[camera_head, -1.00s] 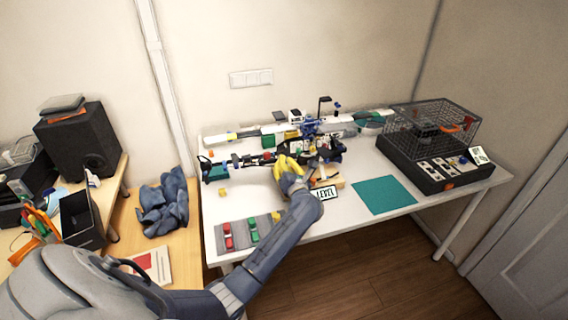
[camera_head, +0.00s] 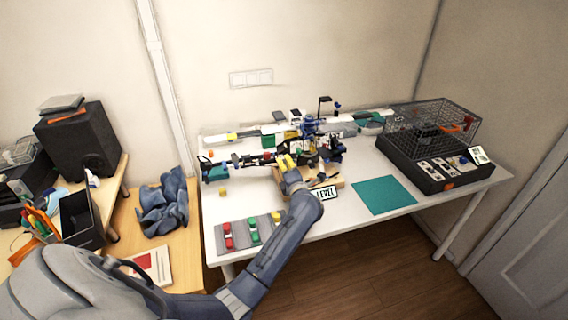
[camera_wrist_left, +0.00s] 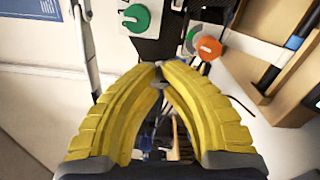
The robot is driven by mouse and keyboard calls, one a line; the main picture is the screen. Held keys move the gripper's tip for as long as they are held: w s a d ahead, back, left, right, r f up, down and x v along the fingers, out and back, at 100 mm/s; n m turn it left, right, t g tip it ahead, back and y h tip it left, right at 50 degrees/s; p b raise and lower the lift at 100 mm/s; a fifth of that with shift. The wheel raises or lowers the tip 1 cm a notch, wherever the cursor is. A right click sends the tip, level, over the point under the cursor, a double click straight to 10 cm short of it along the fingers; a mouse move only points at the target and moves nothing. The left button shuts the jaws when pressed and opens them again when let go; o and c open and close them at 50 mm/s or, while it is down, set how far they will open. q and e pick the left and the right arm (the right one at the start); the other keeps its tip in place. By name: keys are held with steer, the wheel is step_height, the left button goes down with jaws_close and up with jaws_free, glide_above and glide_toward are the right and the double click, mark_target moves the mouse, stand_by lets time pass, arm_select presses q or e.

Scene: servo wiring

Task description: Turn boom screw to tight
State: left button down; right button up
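My left gripper (camera_head: 284,160) reaches over the near side of the cluttered model assembly in the middle of the white table. In the left wrist view its two curved yellow fingers (camera_wrist_left: 160,68) come together at the tips. A small grey piece (camera_wrist_left: 158,87) shows just behind the tips; I cannot tell whether it is gripped. A green knob (camera_wrist_left: 135,18) and an orange knob (camera_wrist_left: 208,48) lie beyond the tips, apart from the fingers. I cannot make out for certain which part is the boom screw. My right gripper is not in view.
A wire cage on a black base (camera_head: 425,165) stands at the right. A teal mat (camera_head: 384,195) lies flat and clear. A grey strip with coloured blocks (camera_head: 235,246) lies front left. A small label sign (camera_head: 325,193) stands beside my forearm.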

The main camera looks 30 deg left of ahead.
arm_select(q)
steer(key=shift+m, duration=0.3)
stand_by(0.4)
steer(key=c, duration=1.3)
jaws_free()
steer(key=shift+s+d, duration=0.1)
steer(key=v, duration=1.1)
steer(key=shift+s+d, duration=0.25)
steer(key=shift+d, duration=0.05)
